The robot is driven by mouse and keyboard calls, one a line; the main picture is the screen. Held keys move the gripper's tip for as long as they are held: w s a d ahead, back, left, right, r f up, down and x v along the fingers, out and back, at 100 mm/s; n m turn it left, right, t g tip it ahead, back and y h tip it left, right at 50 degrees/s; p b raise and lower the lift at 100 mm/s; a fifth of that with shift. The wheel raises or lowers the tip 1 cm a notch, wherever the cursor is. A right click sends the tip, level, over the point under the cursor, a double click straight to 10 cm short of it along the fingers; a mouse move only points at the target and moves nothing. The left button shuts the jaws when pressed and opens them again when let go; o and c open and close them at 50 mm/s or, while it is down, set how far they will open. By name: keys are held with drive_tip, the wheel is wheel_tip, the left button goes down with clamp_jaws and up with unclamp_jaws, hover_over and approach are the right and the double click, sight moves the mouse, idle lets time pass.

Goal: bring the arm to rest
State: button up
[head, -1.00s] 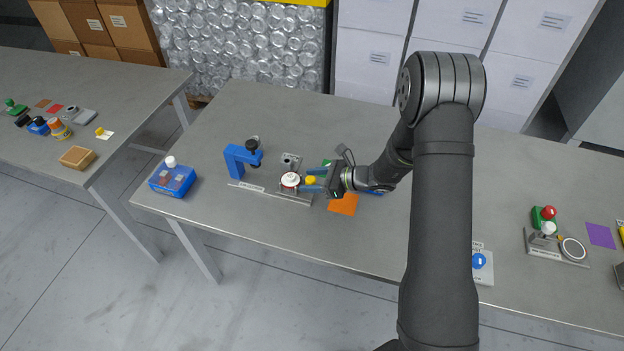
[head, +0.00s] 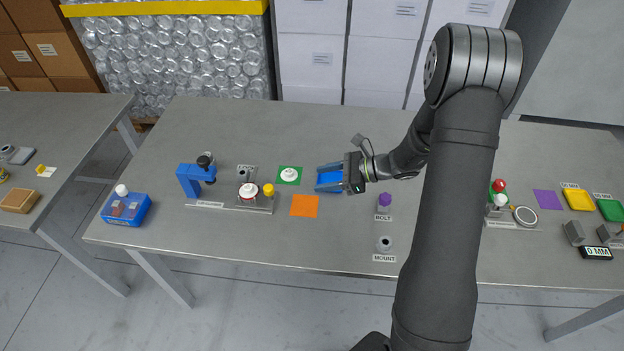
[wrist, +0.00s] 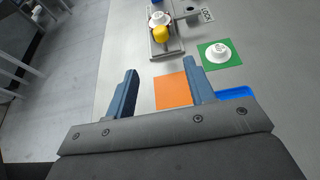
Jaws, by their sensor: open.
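My gripper (head: 319,179) is open, with nothing between its blue fingers. In the head view it hangs over or near a blue patch (head: 330,180), partly hidden by the fingers, right of the green square (head: 289,182). The metal fixture (head: 262,209) with a white round part (head: 248,191) and a yellow knob (head: 268,190) stands apart from the gripper.
A white flanged part (head: 289,174) sits on the green square. A blue press frame (head: 187,181) and blue box (head: 126,209) stand left. The purple-topped bolt (head: 384,200) and grey mount (head: 384,243) are near my arm. The table's back middle is clear.

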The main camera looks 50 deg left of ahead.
sight(272, 187)
drive_tip(key=shift+w+d, duration=0.1)
idle(0.3)
drive_tip(key=x, duration=1.7)
drive_tip(key=shift+f, duration=0.1)
drive_tip(key=shift+s+a, duration=0.25)
drive_tip(key=shift+w+d, duration=0.1)
